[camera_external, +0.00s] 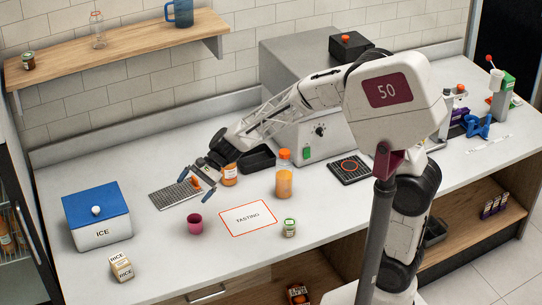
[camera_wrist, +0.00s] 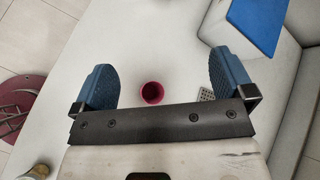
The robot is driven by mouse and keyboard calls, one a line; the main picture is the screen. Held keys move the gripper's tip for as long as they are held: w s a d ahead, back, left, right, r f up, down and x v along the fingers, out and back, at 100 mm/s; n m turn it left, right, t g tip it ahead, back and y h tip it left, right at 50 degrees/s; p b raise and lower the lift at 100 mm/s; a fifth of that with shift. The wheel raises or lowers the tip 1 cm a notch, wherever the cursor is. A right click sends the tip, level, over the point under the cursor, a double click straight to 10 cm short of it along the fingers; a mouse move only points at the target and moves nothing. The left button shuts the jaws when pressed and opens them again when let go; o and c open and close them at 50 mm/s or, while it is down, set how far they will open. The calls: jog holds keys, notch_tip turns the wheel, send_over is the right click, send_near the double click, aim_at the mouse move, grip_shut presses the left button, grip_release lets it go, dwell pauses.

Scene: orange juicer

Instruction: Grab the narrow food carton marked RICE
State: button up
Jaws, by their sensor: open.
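The small cream and tan carton marked RICE (camera_external: 121,268) sits on the counter at the front left, in front of the ICE box. It does not show clearly in the wrist view. My gripper (camera_external: 197,184) is open and empty, above the counter near the grate and behind the pink cup. It is well to the right of and behind the carton. In the wrist view the two blue fingers of my gripper (camera_wrist: 163,85) stand wide apart with nothing held between them.
The pink cup (camera_external: 195,224) also shows in the wrist view (camera_wrist: 152,92). The blue-lidded ICE box (camera_external: 98,222) stands behind the carton. A grate (camera_external: 165,195), orange jar (camera_external: 230,175), juice bottle (camera_external: 284,178) and green-lidded jar (camera_external: 289,229) are nearby. Counter right of the carton is clear.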

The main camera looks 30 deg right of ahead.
jog(key=a+f+m+y, duration=0.1)
jog(key=a+f+m, duration=0.35)
jog(key=a, duration=0.85)
jog(key=m+y, duration=0.2)
send_near(124, 257)
jog(key=x, duration=0.4)
jog(key=shift+a, duration=0.35)
jog(key=shift+a, duration=0.1)
jog(key=shift+x, duration=1.15)
jog(key=shift+f, duration=0.1)
jog(key=shift+x, duration=2.55)
jog(key=shift+s+f, duration=0.15)
jog(key=c, duration=1)
